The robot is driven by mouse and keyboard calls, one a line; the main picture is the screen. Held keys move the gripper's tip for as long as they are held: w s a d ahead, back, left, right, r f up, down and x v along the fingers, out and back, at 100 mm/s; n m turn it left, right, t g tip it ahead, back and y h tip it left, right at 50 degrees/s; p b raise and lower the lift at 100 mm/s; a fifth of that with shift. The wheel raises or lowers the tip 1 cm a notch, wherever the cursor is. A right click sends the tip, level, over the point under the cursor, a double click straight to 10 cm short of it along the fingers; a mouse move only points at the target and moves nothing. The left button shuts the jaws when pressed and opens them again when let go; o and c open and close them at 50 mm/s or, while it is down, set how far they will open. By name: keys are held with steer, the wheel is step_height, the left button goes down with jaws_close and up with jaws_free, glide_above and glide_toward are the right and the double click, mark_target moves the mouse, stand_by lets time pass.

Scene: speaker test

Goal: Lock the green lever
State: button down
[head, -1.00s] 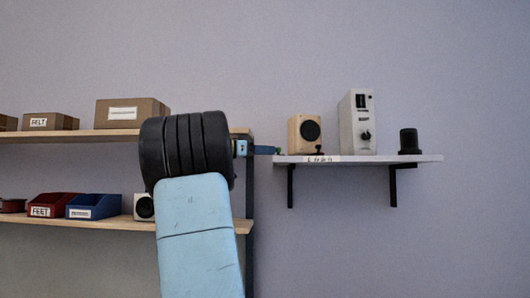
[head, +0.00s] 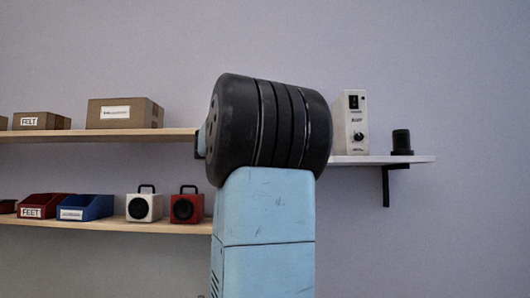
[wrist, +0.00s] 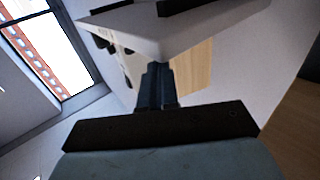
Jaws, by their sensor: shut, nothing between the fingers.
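No green lever can be made out in either current view. My gripper (wrist: 157,78) shows in the wrist view with its dark fingers together and nothing seen between them. A pale slab-like thing (wrist: 185,28) with dark marks at its left lies just beyond the fingertips; I cannot tell if they touch. A light wood surface (wrist: 192,68) shows behind the fingers. In the head view my own arm hides the gripper and the left part of the white wall shelf (head: 375,159).
A black cylinder (head: 401,142) stands near the shelf's right end. Left are wooden shelves (head: 110,136) with cardboard boxes (head: 125,113), a red bin (head: 42,205), a blue bin (head: 85,207), a white speaker (head: 143,206) and a red speaker (head: 187,206). The wall at far right is bare.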

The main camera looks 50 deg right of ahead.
steer(key=shift+a, duration=0.15)
steer(key=v, duration=1.3)
steer(key=shift+w+a, duration=0.3)
steer(key=shift+a, duration=0.05)
steer(key=shift+f, duration=0.15)
steer(key=s+a+f+n+t+y, duration=0.25)
steer(key=a+f+n+y, duration=0.2)
steer(key=f, duration=0.45)
steer(key=s+a+f+n+t+y, duration=0.2)
steer(key=a+f+n+t+y, duration=0.15)
steer(key=f+n, duration=0.4)
steer(key=s+a+f+n+t+y, duration=0.2)
steer(key=s+a+f+n+y, duration=0.2)
steer(key=a+f, duration=0.6)
steer(key=s+a+f+n+t+y, duration=0.2)
steer(key=s+a+f+n+y, duration=0.3)
steer(key=a+f, duration=0.4)
steer(key=a, duration=0.4)
steer(key=shift+s+a+f, duration=0.2)
steer(key=shift+s+f, duration=0.1)
steer(key=shift+f, duration=0.1)
